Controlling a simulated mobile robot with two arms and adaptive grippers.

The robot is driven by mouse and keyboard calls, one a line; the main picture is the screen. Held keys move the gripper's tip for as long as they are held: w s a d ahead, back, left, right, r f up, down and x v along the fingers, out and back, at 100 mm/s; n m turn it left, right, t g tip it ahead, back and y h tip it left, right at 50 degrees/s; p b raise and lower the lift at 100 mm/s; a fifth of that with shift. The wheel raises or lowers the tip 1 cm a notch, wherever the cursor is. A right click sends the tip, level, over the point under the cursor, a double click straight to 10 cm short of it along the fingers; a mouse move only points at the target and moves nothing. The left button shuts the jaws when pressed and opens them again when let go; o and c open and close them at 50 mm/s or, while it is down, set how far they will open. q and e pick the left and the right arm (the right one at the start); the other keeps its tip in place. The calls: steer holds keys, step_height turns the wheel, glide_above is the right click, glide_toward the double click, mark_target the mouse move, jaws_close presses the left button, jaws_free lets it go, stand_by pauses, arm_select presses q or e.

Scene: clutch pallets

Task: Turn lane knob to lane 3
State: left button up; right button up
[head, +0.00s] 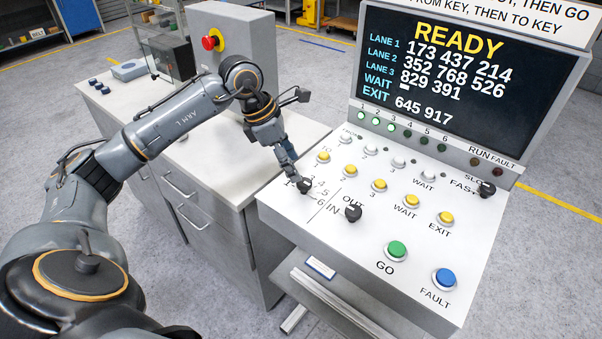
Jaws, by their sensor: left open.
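The lane knob (305,187) is a small black knob at the left of the sloped white control panel (300,220), with lane numbers printed around it. My left gripper (298,138) is open, one finger spread up to the right, the other reaching down to the knob. That lower fingertip overlaps the knob in the picture. I cannot tell whether it touches, or which number the knob points to. My right gripper is not in view.
A similar OUT/IN knob (353,213) sits just right of it. Yellow buttons (379,186), a green GO button (397,250) and a blue FAULT button (444,278) fill the panel. The screen (450,75) reads READY. A red emergency button (210,42) stands behind my left arm.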

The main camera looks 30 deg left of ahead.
mark_target(303, 182)
arm_select(q)
steer(key=p+x, duration=0.1)
steer(key=x, duration=0.4)
steer(key=shift+w+d+f, duration=0.15)
steer(key=shift+f, duration=0.2)
steer(key=c, duration=1.1)
